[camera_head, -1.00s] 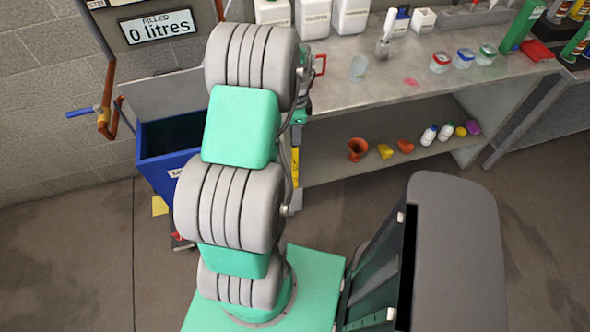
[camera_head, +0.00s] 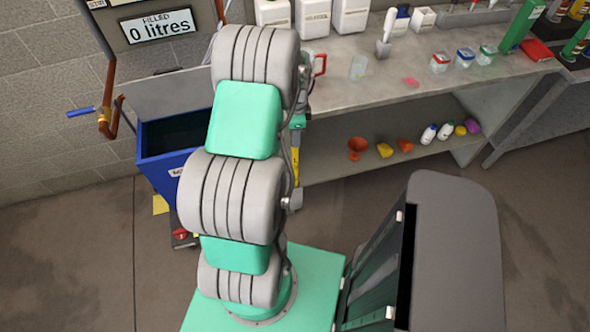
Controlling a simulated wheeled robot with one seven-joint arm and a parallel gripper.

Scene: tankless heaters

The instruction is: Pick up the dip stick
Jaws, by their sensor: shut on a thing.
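My arm reaches away from the camera, and its links hide most of my gripper (camera_head: 297,122). Only a small green and dark part of it shows at the right edge of the arm, in front of the bench. Just below it, a narrow yellow strip with dark marks (camera_head: 295,162) hangs upright, and this looks like the dip stick. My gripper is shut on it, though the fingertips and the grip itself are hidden. The strip's upper end is hidden too.
A blue bin (camera_head: 160,162) stands left of my arm under a "0 litres" display (camera_head: 157,27). The bench (camera_head: 350,107) on the right carries white containers, a clear beaker (camera_head: 358,67) and small jars. Its lower shelf holds funnels and bottles.

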